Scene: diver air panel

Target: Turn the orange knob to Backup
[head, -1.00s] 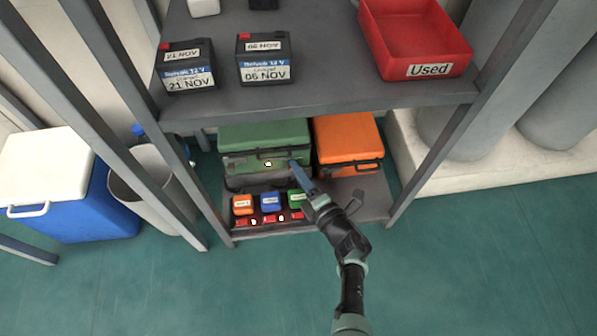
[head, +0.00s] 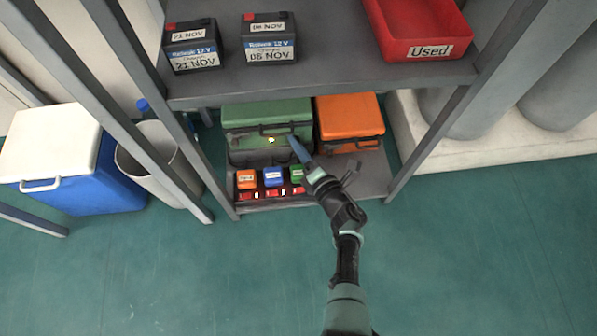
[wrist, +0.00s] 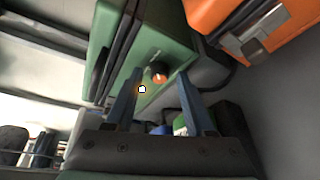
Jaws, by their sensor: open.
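A green case (head: 262,113) stands on the bottom shelf, its front face towards me. In the wrist view its front (wrist: 172,60) carries a small round orange knob (wrist: 159,77), seen between my two fingers. A small white spot with an orange edge (wrist: 141,89) shows beside the left finger; a pale spot (head: 271,141) shows on the case in the head view. Lettering around the knob is too small to read. My gripper (head: 292,141) is open and points at the case front; it also shows in the wrist view (wrist: 160,74). I cannot tell whether the fingers touch the knob.
An orange case (head: 348,116) stands to the right of the green one. Small orange (head: 246,179), blue (head: 273,177) and green (head: 297,174) boxes stand in front. The upper shelf (head: 330,78) holds batteries and a red bin (head: 420,28). Floor in front is clear.

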